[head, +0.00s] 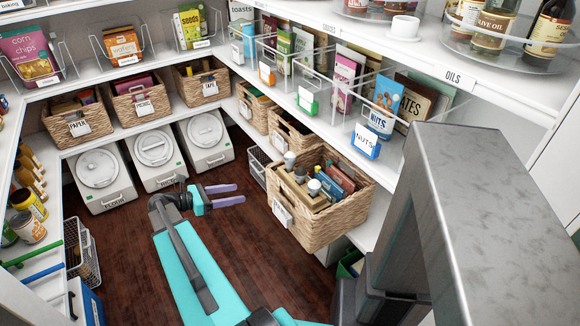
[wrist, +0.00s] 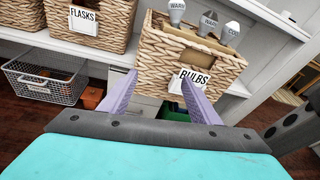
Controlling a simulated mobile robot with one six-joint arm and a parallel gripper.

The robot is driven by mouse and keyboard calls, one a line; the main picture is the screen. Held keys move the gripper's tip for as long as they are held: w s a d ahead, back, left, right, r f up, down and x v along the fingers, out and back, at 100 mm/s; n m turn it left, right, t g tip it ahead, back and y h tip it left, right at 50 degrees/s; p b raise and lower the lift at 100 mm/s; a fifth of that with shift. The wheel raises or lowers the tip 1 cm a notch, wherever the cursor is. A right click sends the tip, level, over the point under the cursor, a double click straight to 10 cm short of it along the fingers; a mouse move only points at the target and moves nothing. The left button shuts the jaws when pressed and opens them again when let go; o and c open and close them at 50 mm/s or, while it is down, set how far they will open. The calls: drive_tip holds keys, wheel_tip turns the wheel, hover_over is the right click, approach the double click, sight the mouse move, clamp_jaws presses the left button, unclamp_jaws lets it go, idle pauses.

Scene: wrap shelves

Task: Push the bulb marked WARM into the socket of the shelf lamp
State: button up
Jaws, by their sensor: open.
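Three bulbs stand in a wicker basket labelled BULBS (wrist: 185,52), on the right-hand lower shelf. In the wrist view, the left bulb (wrist: 177,10) and the middle bulb (wrist: 208,22) seem to read WARM, but the print is small. The right bulb (wrist: 231,32) shows letters like CO. The bulbs also show in the head view at the basket's near end (head: 314,187). My gripper (head: 240,194) is open and empty, left of the basket and apart from it. Its purple fingers (wrist: 160,80) point toward the basket. I cannot make out a shelf lamp or its socket.
A FLASKS basket (wrist: 88,22) stands left of the bulbs, with a wire basket (wrist: 45,82) below. The wooden floor (head: 130,245) is clear around my arm.

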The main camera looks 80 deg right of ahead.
drive_tip(key=s+d+r+g+b, duration=0.1)
drive_tip(key=s+d+r+g, duration=0.2)
drive_tip(key=s+d+r, duration=0.3)
wheel_tip(320, 180, up, 2)
drive_tip(key=shift+s+d+r+g, duration=0.25)
drive_tip(key=shift+s+d+g, duration=0.05)
drive_tip(key=shift+s, duration=0.1)
approach(290, 158)
drive_tip(key=s+d, duration=0.3)
drive_tip(key=s, duration=0.1)
drive_tip(key=shift+d+f, duration=0.35)
drive_tip(key=shift+f, duration=0.05)
drive_tip(key=shift+f+x, duration=0.2)
drive_tip(key=shift+x, duration=1.1)
drive_tip(key=shift+f+x, duration=0.15)
drive_tip(key=shift+x, duration=1.1)
drive_tip(key=shift+d, duration=0.15)
